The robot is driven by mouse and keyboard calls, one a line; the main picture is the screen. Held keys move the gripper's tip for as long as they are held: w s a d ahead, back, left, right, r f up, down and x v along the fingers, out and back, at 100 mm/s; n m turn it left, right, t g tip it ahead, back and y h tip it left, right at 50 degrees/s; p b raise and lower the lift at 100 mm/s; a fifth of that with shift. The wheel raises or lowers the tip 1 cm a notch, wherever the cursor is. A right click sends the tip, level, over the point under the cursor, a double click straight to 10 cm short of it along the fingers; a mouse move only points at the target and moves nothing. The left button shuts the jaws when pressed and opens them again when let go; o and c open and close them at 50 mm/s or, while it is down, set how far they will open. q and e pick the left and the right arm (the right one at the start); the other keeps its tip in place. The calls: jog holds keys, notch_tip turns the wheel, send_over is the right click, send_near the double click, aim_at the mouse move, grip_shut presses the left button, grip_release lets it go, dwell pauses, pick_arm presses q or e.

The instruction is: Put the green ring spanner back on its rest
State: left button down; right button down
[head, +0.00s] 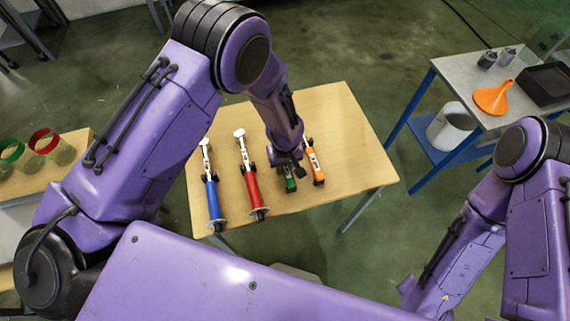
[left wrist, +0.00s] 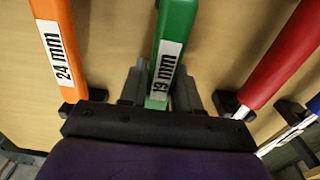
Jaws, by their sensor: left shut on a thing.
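The green ring spanner (head: 290,184), with a white "19 mm" label, is low over the wooden table or on it; I cannot tell which. It also shows in the left wrist view (left wrist: 176,30), running between the two grey fingers. My left gripper (head: 287,163) is shut on its handle; in the left wrist view the fingers (left wrist: 160,92) stand on either side of it. The spanner's far end is hidden behind my gripper in the head view. Its rest cannot be made out clearly. My right gripper is out of view.
The orange "24 mm" spanner (head: 317,170) lies close to the right of the green one. The red-handled tool (head: 253,188) and blue-handled tool (head: 213,200) lie to the left, on black supports. The wooden table (head: 345,130) is bare at its right side.

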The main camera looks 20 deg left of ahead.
pick_arm(q)
jog(key=c, duration=0.7)
grip_release()
notch_tip(320, 180, up, 10)
jog(key=shift+r+b, duration=0.25)
jog(key=shift+b, duration=0.45)
jog(key=shift+d, duration=0.1)
